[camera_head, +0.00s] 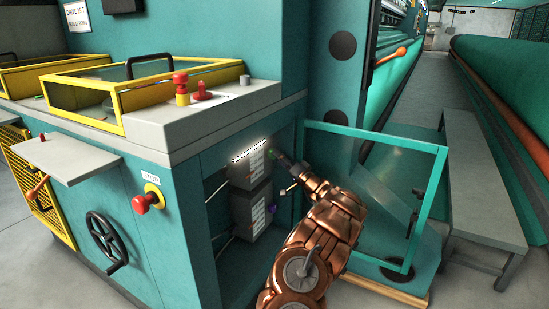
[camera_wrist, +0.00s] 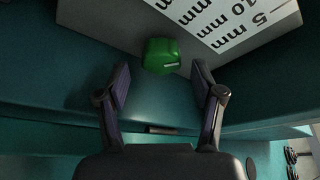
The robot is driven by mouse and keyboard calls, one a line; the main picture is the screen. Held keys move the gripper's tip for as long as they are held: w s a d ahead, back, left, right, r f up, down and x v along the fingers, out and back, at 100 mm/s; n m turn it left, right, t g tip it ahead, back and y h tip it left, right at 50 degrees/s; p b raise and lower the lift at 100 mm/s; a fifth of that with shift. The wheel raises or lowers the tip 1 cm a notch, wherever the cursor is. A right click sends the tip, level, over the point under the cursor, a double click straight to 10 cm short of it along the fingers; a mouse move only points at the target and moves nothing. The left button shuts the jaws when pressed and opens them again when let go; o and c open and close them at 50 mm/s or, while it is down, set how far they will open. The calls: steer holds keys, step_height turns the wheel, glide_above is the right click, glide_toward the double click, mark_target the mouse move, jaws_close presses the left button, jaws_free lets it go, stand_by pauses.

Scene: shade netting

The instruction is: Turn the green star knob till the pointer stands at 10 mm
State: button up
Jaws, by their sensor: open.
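The green star knob (camera_wrist: 162,56) sits at the edge of a grey box (camera_wrist: 120,22) in the wrist view, with a small pale mark on its lower right side. It also shows, tiny, in the head view (camera_head: 271,154). I cannot tell which mark the pointer stands at.
A second grey box (camera_head: 252,208) with a purple knob (camera_head: 273,209) sits below in the same teal recess. An open teal-framed clear door (camera_head: 375,190) stands close right of my arm. A red stop button (camera_head: 143,203) and handwheel (camera_head: 106,242) are on the cabinet's left side.

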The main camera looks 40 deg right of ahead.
steer(key=shift+x, duration=1.2)
steer(key=shift+r, duration=0.1)
steer(key=c, duration=1)
steer(key=shift+a, duration=0.2)
steer(key=shift+c, duration=0.7)
steer(key=shift+d, duration=0.1)
